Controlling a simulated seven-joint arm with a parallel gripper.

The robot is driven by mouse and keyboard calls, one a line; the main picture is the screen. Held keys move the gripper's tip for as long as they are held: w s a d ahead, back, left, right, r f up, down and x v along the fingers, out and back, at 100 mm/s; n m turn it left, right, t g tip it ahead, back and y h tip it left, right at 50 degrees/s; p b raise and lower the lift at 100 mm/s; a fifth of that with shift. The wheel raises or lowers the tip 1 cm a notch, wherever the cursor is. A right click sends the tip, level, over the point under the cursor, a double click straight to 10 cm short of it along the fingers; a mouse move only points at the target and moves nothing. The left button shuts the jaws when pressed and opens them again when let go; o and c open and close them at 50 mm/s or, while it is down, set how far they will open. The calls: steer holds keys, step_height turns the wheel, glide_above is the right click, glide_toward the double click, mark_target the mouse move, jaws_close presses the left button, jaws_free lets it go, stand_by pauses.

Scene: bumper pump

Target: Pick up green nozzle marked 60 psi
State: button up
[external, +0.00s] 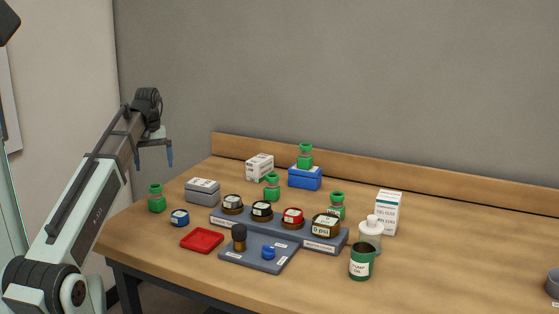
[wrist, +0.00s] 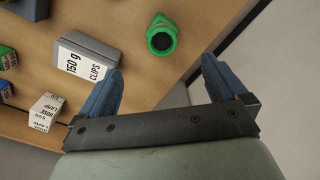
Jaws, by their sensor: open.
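Several green nozzles stand on the wooden table in the external view. One is at the left edge (external: 156,199), one is behind the rack (external: 272,188), one is on top of a blue box (external: 305,157), and one is at the rack's right rear (external: 337,200). No psi marking is legible on any of them. My gripper (external: 155,155) is open and empty, raised above the table's left end. In the wrist view, a green nozzle (wrist: 161,38) lies beyond the open fingertips (wrist: 158,68), not touching them.
A grey box marked clips (external: 202,190) stands right of the left-edge nozzle. It also shows in the wrist view (wrist: 88,60). A grey rack (external: 225,223) holds several round gauges. A red tray (external: 202,240), white cartons and a dark green can (external: 361,262) are nearby. The right tabletop is mostly clear.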

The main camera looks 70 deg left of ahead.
mark_target(155, 186)
steer(key=shift+s+d+f, duration=0.15)
steer(key=shift+s+f, duration=0.15)
steer(key=shift+f, duration=0.4)
step_height(155, 186, down, 7)
steer(key=shift+f, duration=0.15)
steer(key=shift+d+f, duration=0.2)
steer(key=shift+f, duration=2.45)
steer(key=c, duration=1.3)
steer(key=shift+r, duration=0.15)
